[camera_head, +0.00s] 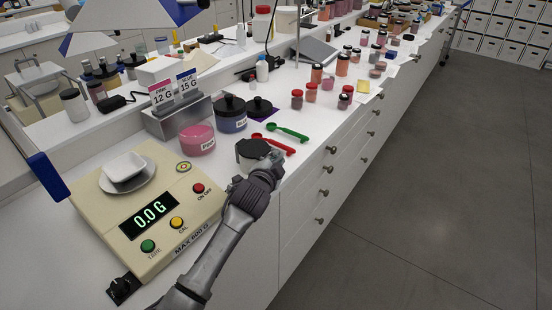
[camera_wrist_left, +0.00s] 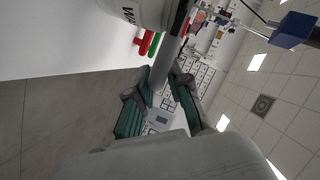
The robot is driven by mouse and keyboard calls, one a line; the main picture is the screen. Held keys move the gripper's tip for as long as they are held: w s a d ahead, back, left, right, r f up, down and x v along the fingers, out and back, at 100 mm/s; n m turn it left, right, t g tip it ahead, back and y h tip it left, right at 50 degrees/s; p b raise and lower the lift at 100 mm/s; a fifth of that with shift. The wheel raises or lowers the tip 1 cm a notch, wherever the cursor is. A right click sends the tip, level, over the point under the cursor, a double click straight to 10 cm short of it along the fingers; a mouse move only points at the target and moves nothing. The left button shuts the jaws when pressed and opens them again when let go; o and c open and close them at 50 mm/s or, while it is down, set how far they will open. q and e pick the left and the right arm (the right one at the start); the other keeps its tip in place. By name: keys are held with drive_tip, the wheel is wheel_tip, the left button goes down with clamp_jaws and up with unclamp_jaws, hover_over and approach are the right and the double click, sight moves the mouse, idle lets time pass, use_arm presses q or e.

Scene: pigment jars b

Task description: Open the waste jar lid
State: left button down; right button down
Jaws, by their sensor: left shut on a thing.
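The waste jar is a short, pale jar with a dark grey lid (camera_head: 251,148), standing near the counter's front edge right of the scale. The lid appears to sit on the jar. My left gripper (camera_head: 274,160) is at the jar's front right side. In the left wrist view, the white jar wall (camera_wrist_left: 147,10) with part of its lettering shows at the top. There the gripper's green-padded fingers (camera_wrist_left: 163,92) are closed around a grey bar (camera_wrist_left: 170,55) that reaches up toward the jar; whether it belongs to the lid is unclear. My right gripper is out of view.
A scale (camera_head: 150,215) reading 0.0 G bears a white dish (camera_head: 124,167). Green (camera_head: 288,132) and red (camera_head: 276,143) spoons lie close behind the waste jar. The aisle floor is clear.

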use_arm(q)
drive_tip(key=shift+r, duration=0.15)
drive_tip(key=shift+r+n+p, duration=0.3)
drive_tip(key=shift+r+p, duration=0.3)
drive_tip(key=shift+p, duration=0.3)
drive_tip(key=shift+n+g+h, duration=0.4)
drive_tip(key=shift+n+g, duration=0.3)
drive_tip(key=shift+n, duration=0.2)
drive_tip(key=r+p, duration=0.1)
drive_tip(key=p, duration=0.1)
drive_tip(key=r+p, duration=0.1)
drive_tip(key=p, duration=0.1)
drive_tip(key=r+p, duration=0.1)
drive_tip(key=r, duration=0.1)
drive_tip(key=shift+w+a+p, duration=0.25)
drive_tip(key=shift+a+p, duration=0.05)
drive_tip(key=shift+p, duration=0.1)
drive_tip(key=w+a+r+n+g+h+b, duration=0.4)
drive_tip(key=w+a+r+n+h, duration=0.1)
drive_tip(key=w+a+r+n, duration=0.2)
drive_tip(key=shift+a+r+n, duration=0.7)
drive_tip(key=shift+a+n, duration=0.1)
drive_tip(key=shift+a, duration=0.55)
